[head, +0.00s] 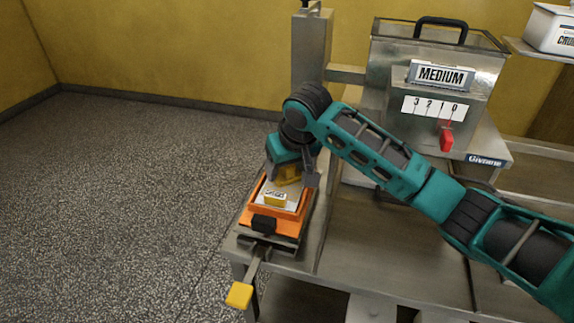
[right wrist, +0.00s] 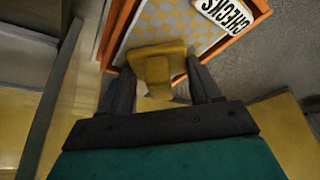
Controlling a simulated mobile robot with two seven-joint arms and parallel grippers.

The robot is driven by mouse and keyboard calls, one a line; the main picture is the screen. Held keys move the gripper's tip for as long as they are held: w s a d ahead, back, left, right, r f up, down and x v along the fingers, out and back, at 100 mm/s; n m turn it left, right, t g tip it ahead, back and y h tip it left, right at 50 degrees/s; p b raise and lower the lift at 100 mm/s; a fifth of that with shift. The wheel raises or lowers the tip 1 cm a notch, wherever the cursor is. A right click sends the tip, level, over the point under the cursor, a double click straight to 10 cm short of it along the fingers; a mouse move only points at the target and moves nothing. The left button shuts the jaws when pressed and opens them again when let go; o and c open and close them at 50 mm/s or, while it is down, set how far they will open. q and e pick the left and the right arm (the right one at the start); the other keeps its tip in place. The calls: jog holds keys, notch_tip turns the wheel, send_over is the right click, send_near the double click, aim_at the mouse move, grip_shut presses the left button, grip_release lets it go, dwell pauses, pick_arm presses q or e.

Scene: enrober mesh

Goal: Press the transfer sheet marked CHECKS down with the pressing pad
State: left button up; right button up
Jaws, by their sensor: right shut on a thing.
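My right gripper (head: 300,180) is above the far part of an orange frame (head: 252,219) on the metal table. It is shut on the yellow pressing pad (head: 288,174), which also shows between the fingers in the right wrist view (right wrist: 158,66). The transfer sheet (right wrist: 175,22), yellow and grey checked, lies inside the orange frame. A white label (right wrist: 223,12) at its edge reads CHECKS. The pad's underside is hidden, so I cannot tell whether it touches the sheet. My left gripper is not in view.
A metal machine (head: 438,90) marked MEDIUM stands right of the frame, with a numbered scale and a red lever (head: 446,137). A yellow-ended handle (head: 240,294) sticks out at the front. A metal post (head: 311,50) rises behind. Open floor lies left.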

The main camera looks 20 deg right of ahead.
jog(key=shift+r, duration=3.5)
jog(key=shift+f, duration=0.15)
jog(key=shift+s+a+f, duration=0.2)
jog(key=shift+s+f, duration=0.15)
jog(key=shift+f, duration=0.6)
jog(key=shift+s+a+f, duration=0.25)
jog(key=shift+s+f, duration=0.05)
jog(key=shift+f, duration=0.6)
jog(key=shift+s+a+f, duration=0.2)
jog(key=shift+s+f, duration=0.15)
jog(key=shift+f, duration=0.6)
jog(key=shift+f, duration=0.65)
jog(key=shift+r, duration=3.6)
